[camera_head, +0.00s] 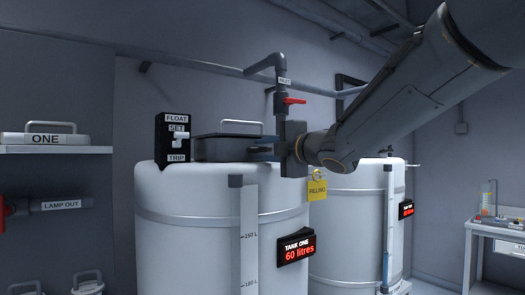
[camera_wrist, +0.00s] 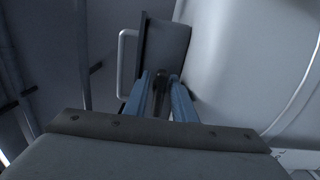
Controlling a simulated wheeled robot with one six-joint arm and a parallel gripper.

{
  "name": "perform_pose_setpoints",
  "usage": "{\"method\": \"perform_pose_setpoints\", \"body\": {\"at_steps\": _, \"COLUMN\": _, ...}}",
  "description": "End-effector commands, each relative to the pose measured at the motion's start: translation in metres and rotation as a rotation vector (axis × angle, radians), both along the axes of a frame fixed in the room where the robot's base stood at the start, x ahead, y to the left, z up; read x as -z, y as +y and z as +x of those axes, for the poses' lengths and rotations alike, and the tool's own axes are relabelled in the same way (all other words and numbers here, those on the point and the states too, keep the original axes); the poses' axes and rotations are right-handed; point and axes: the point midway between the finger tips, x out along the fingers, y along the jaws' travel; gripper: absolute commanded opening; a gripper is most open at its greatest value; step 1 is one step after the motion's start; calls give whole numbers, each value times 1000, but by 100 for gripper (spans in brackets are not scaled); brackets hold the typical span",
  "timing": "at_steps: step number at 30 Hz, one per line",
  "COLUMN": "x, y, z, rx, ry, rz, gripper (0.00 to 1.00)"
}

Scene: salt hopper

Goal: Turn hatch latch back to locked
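Tank one (camera_head: 190,215) is a large white drum with a dark hatch lid (camera_head: 225,148) on top, which has a grey bar handle (camera_head: 241,123). The hatch also shows in the wrist view (camera_wrist: 172,42), lying flat and closed as far as I can see. My gripper (camera_head: 262,151) is at the right side of the hatch. In the wrist view, its two blue fingers (camera_wrist: 162,82) stand on either side of a small dark piece, probably the hatch latch (camera_wrist: 160,88). I cannot tell whether the fingers press on it. The latch is mostly hidden in the head view.
A black float box (camera_head: 173,140) marked SET and TRIP stands left of the hatch. An inlet pipe with a red valve handle (camera_head: 291,101) rises behind. A yellow FILLING tag (camera_head: 317,189) hangs near my gripper. A second white tank (camera_head: 350,215) stands at right. The display reads 60 litres.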

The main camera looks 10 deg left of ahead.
Motion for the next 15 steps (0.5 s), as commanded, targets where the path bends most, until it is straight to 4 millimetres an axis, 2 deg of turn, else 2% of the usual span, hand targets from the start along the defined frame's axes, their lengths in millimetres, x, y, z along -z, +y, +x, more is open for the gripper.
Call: {"method": "perform_pose_setpoints", "body": {"at_steps": 15, "x": 1, "y": 1, "z": -1, "rx": -2, "ry": -19, "rz": -19, "gripper": 31}}
